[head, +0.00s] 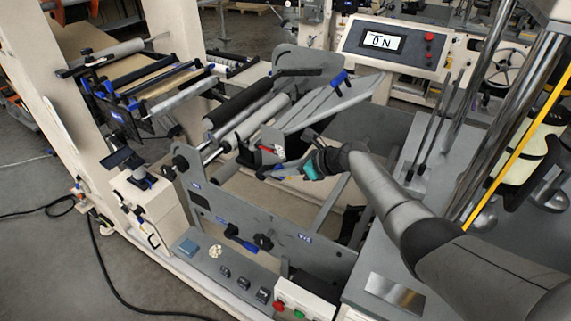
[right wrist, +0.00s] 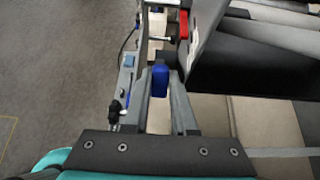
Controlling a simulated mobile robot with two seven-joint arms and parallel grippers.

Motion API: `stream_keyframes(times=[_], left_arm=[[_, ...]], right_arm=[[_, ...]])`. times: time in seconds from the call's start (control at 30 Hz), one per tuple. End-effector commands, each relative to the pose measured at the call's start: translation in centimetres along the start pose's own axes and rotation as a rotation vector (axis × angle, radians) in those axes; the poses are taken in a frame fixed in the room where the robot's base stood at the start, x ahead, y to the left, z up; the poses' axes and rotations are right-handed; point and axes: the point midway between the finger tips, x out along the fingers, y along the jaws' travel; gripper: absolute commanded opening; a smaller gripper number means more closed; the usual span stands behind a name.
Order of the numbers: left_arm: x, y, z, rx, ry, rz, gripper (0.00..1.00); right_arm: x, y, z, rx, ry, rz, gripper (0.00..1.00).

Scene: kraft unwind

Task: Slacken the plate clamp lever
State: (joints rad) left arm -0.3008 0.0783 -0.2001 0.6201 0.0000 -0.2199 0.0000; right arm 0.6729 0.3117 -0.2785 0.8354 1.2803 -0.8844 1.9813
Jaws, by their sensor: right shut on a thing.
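A blue lever handle (right wrist: 159,82) is between the fingers of my right gripper (right wrist: 160,92) in the right wrist view. The gripper is shut on it. In the head view my right gripper (head: 286,170) reaches in from the right to the front of the grey plate, below the dark roller. The handle is small there and partly covered by the fingers, so its angle is hard to tell. A red lever (head: 269,150) sits just above the gripper; it also shows near the top of the right wrist view (right wrist: 183,25). My left gripper is not in view.
A black roller (head: 240,102) and a pale roller lie above left of the gripper. A grey side frame (head: 215,205) with blue handles runs in front. A display panel reading "ON" (head: 380,42) stands behind. A control box with buttons (head: 303,300) is at the front.

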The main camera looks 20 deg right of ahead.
Motion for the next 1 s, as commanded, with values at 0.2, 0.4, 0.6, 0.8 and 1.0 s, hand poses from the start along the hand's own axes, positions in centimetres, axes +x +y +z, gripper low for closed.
stream_keyframes(times=[0.2,0.4,0.6,0.8,1.0], left_arm=[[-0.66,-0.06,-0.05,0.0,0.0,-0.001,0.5],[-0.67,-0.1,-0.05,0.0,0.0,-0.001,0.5],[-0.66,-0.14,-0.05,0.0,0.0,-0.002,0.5],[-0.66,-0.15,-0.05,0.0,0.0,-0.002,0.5],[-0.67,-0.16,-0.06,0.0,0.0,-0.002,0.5]], right_arm=[[0.06,0.14,0.08,0.0,0.02,0.004,0.0],[0.1,0.13,0.03,0.0,0.023,0.003,0.0],[0.1,0.14,0.01,0.0,0.023,0.003,0.0],[0.08,0.1,0.06,0.0,0.022,0.002,0.46],[0.05,0.04,0.14,0.0,0.02,0.001,0.55]])
